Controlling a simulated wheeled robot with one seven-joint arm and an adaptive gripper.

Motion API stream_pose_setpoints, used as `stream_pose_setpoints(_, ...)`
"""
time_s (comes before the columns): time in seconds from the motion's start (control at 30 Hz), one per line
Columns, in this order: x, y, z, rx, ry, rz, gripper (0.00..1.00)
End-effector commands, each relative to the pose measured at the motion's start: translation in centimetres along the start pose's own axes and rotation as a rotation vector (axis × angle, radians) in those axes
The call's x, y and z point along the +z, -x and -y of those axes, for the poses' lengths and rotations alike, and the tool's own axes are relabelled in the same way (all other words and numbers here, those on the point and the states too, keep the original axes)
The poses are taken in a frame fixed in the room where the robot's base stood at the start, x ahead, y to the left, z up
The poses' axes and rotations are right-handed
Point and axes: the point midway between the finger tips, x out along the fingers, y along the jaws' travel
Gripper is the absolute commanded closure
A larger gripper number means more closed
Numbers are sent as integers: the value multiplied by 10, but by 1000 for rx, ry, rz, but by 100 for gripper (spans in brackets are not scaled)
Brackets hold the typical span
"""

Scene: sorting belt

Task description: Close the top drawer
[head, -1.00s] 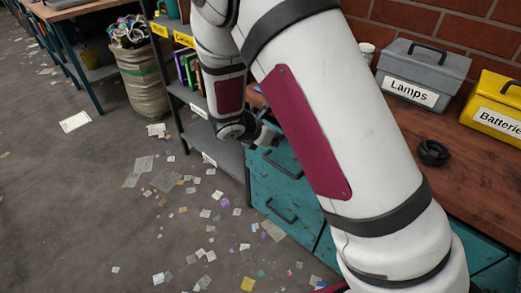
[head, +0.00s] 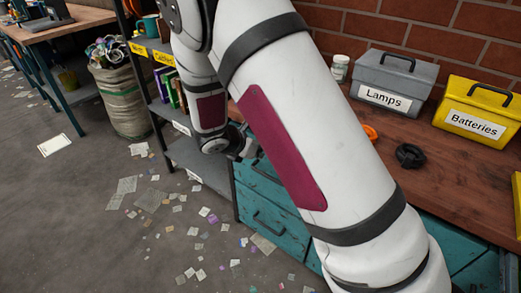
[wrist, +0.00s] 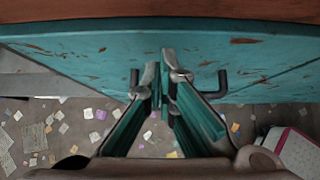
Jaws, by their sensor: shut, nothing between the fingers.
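The teal, worn top drawer (head: 262,188) is under the wooden workbench in the head view, partly hidden by my arm. Its scratched front (wrist: 85,52) spans the upper wrist view, with a dark handle (wrist: 222,82) showing on both sides of my fingers. My gripper (wrist: 160,76) is shut and empty, its tips at the drawer front between the handle's ends. I cannot tell whether they touch it. In the head view my gripper (head: 246,146) is mostly hidden behind my arm. How far the drawer stands out is unclear.
A lower teal drawer (head: 270,224) is beneath. A grey shelf (head: 190,158) stands left of the cabinet. The workbench (head: 455,160) holds a grey Lamps box (head: 394,82) and a yellow Batteries box (head: 480,112).

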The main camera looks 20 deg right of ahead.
Motion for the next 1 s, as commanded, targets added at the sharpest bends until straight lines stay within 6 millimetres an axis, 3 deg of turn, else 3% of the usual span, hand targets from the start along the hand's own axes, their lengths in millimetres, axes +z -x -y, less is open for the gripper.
stream_pose_setpoints(0.1,-11,11,-6,1,2,-4,100)
stream_pose_setpoints(0.3,-9,59,-6,3,0,-5,100)
stream_pose_setpoints(0.5,-10,93,-5,3,1,-5,100)
stream_pose_setpoints(0.87,-10,112,-4,-1,-5,-6,100)
stream_pose_setpoints(1.0,10,120,10,-27,-111,-17,100)
